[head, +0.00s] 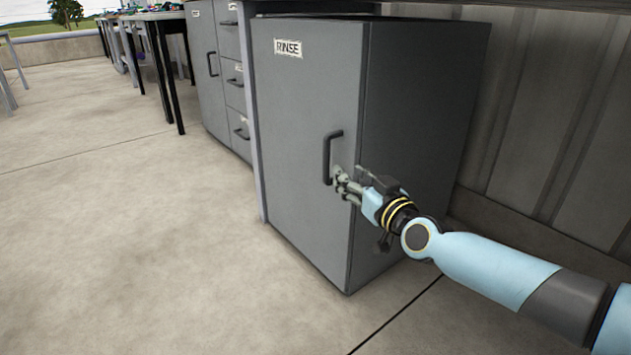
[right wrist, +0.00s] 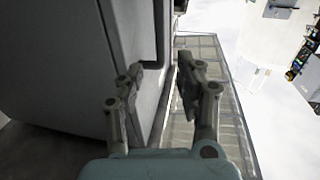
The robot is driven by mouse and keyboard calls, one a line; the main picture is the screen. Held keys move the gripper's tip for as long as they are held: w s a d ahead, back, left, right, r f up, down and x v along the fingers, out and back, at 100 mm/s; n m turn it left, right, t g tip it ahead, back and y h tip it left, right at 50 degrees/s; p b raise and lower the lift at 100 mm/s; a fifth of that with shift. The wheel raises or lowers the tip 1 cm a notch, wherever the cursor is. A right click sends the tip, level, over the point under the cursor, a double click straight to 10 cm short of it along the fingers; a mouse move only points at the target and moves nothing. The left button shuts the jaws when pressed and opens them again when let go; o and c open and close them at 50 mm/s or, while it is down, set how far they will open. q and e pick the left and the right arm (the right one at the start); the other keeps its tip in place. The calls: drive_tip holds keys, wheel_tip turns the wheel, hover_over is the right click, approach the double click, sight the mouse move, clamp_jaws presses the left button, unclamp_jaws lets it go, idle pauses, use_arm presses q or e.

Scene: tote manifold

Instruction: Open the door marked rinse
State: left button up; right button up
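The grey door (head: 298,120) has a white label marked RINSE (head: 288,48) near its top. It looks shut, flush with its cabinet. Its dark vertical bar handle (head: 327,160) is on the door's right side. My right gripper (head: 338,182) is at the lower end of the handle, close to the door face. In the right wrist view my right gripper (right wrist: 162,78) has its two fingers apart, with the handle (right wrist: 159,30) just beyond them, roughly in line with the gap. I cannot tell whether a finger touches the door or handle. My left gripper is not in view.
A grey cabinet with a door and several drawers (head: 236,82) stands to the left. Tables with dark legs (head: 160,60) are farther back. A ribbed wall (head: 560,110) is at the right. The concrete floor (head: 120,240) in front of the door is clear.

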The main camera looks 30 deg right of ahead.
sight(328, 158)
drive_tip(key=w+b, duration=0.1)
drive_tip(key=w, duration=0.2)
drive_tip(key=w+b, duration=0.1)
drive_tip(key=w, duration=0.2)
drive_tip(key=w+d, duration=0.1)
drive_tip(key=w, duration=0.2)
drive_tip(key=shift+w+f+b, duration=0.2)
drive_tip(key=shift+w+b, duration=0.05)
drive_tip(key=shift+b, duration=0.15)
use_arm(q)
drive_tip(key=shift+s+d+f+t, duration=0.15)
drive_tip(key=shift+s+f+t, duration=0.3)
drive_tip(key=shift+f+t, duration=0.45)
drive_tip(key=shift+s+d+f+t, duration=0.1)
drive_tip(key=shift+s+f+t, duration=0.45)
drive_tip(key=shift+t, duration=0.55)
use_arm(e)
drive_tip(key=shift+w+d+r, duration=0.15)
drive_tip(key=shift+w, duration=0.5)
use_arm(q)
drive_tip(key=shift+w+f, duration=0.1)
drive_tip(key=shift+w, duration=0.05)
use_arm(e)
drive_tip(key=shift+c, duration=0.4)
clamp_jaws()
